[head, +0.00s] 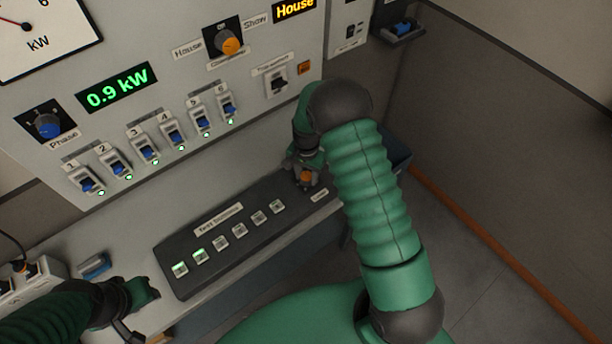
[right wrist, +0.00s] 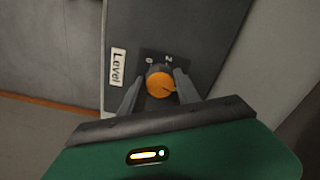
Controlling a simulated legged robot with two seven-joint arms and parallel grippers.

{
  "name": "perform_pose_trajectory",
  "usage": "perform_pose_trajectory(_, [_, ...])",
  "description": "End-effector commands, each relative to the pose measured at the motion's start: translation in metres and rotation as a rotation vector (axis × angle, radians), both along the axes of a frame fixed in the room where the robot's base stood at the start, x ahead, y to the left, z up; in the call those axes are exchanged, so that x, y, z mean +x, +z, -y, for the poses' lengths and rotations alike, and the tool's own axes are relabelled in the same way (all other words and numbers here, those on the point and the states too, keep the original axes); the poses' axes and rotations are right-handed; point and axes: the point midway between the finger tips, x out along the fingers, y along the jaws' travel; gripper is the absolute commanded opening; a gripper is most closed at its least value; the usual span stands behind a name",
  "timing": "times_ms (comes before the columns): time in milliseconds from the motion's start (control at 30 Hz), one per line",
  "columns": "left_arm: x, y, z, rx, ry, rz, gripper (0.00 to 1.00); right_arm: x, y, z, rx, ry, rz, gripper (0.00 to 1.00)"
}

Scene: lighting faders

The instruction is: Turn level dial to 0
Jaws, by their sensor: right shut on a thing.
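The level dial is an orange knob (right wrist: 159,84) on a dark plate, with a white "Level" label (right wrist: 117,67) beside it and small marks above, one reading 0. In the head view the orange knob (head: 306,176) sits at the right end of the dark sloped console (head: 215,275). My right gripper (right wrist: 158,88) is shut on the knob, one finger on each side. A thin dark line shows on the knob's right side; its exact setting is hard to read. My left gripper (head: 148,291) is low at the left, away from the dial; its jaws are unclear.
The console has a row of square buttons, the two leftmost lit green (head: 199,255). Above stand several numbered breakers (head: 146,150), a blue phase knob (head: 47,126), an orange House/Show knob (head: 230,45) and a green 0.9 kW display (head: 117,87). A blue object (head: 94,266) lies left of the console.

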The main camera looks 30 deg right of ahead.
Motion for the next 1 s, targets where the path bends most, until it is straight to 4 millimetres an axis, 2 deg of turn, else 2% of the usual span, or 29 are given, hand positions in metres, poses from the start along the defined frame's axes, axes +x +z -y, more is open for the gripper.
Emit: perform_pose_trajectory(1000, [0.0,-0.0092,0.0,0.0,0.0,0.0,0.36,0.0058,0.0033,0.0023,-0.009,0.961,0.013,0.0])
